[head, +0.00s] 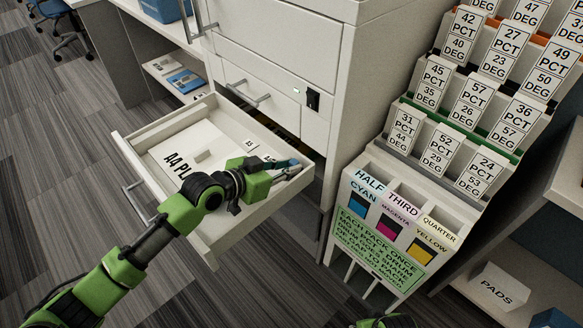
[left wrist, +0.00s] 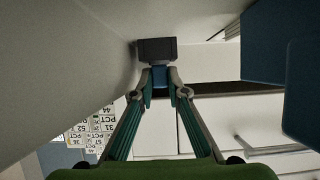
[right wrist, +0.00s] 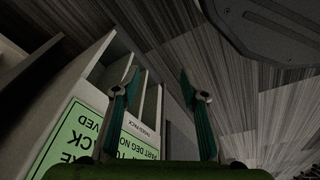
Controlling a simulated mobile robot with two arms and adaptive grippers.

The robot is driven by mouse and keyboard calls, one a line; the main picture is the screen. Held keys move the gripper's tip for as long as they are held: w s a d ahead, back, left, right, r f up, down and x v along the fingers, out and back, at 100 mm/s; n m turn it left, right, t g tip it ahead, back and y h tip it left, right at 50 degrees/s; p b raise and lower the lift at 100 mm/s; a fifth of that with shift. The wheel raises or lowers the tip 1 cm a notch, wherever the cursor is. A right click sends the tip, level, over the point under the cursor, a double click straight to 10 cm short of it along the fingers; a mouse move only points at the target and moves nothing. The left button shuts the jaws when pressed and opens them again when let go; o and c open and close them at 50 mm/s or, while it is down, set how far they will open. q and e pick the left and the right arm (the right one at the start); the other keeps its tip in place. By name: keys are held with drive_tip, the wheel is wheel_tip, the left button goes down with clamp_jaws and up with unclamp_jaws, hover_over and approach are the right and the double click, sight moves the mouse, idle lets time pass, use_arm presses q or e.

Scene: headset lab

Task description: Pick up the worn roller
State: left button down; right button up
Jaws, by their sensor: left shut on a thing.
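My left gripper (head: 286,165) reaches into the open drawer (head: 205,245) at its right inner corner. In the left wrist view its fingers (left wrist: 160,88) are closed on a small piece with a dark block-like end (left wrist: 157,49) and a blue part between the tips. I take this piece to be the worn roller, but its full shape is hidden. In the head view the fingers mostly cover it. My right gripper (right wrist: 157,85) is open and empty in the right wrist view, near the front of the white rack.
The drawer holds a white A4 paper pack (head: 190,145). The white cabinet (head: 275,45) rises behind it. To the right stands a rack with numbered cards (head: 435,80) and a green notice (head: 382,240). A PADS box (head: 499,288) sits on a low shelf. Open floor lies left.

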use_arm(q)
drive_tip(key=shift+r, duration=0.1)
drive_tip(key=shift+r, duration=0.25)
wheel_tip(320, 180, up, 9)
drive_tip(key=p, duration=0.2)
drive_tip(key=shift+r, duration=0.15)
use_arm(e)
drive_tip(key=s+f, duration=0.4)
drive_tip(key=f, duration=0.3)
drive_tip(key=shift+d, duration=0.25)
drive_tip(key=shift+w+r, duration=0.1)
